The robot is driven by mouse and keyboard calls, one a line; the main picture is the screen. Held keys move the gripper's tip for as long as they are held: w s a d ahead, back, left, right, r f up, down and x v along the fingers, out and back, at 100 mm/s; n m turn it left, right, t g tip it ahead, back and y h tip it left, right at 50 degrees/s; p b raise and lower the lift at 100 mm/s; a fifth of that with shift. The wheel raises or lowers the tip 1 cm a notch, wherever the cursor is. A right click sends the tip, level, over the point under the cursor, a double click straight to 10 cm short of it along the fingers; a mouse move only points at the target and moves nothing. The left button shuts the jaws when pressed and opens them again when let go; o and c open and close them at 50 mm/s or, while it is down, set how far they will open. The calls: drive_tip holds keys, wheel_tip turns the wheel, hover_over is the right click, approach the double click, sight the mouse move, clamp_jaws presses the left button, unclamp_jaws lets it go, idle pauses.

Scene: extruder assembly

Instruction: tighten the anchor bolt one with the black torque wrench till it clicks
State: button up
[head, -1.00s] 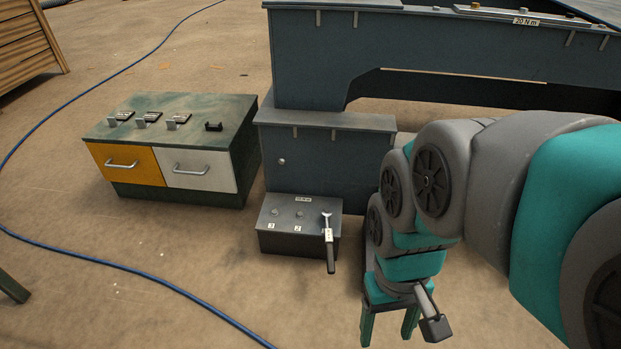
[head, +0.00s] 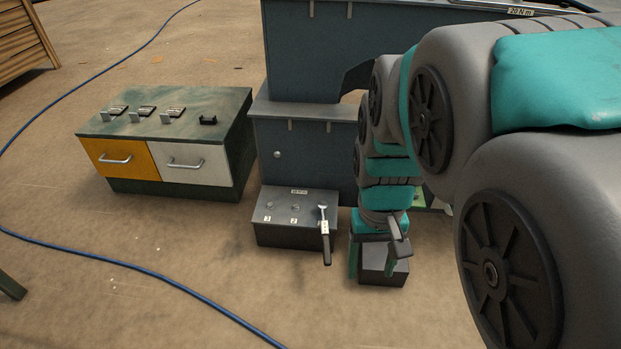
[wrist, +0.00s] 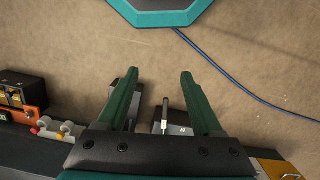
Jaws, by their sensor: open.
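The black torque wrench (head: 326,245) has its silver head on the right end of the small grey bolt block (head: 275,237). Its black handle hangs over the front edge. Bolts 3 and 2 show to its left; anchor bolt one looks covered by the wrench head. My gripper (head: 379,268) is open, to the right of the wrench and apart from it. I cannot tell the height gap.
A cabinet (head: 165,160) with a yellow and a white drawer stands left of the block. The blue-grey machine frame (head: 310,165) rises behind it. A blue cable (head: 165,285) crosses the floor. The floor in front of the block is clear.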

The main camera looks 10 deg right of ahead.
drive_tip(key=w+d+f, duration=0.2)
drive_tip(key=w+f, duration=0.2)
drive_tip(key=w, duration=0.8)
drive_tip(key=t, duration=0.1)
hover_over(325, 230)
drive_tip(key=f, duration=2)
drive_tip(key=shift+s+a, duration=0.15)
drive_tip(key=shift+a, duration=0.2)
drive_tip(key=shift+d+f+b, duration=0.2)
drive_tip(key=shift+f+b, duration=0.15)
drive_tip(key=shift+f, duration=1.6)
drive_tip(key=shift+d+f+b, duration=0.15)
drive_tip(key=shift+f+b, duration=0.2)
drive_tip(key=shift+f, duration=1.55)
clamp_jaws()
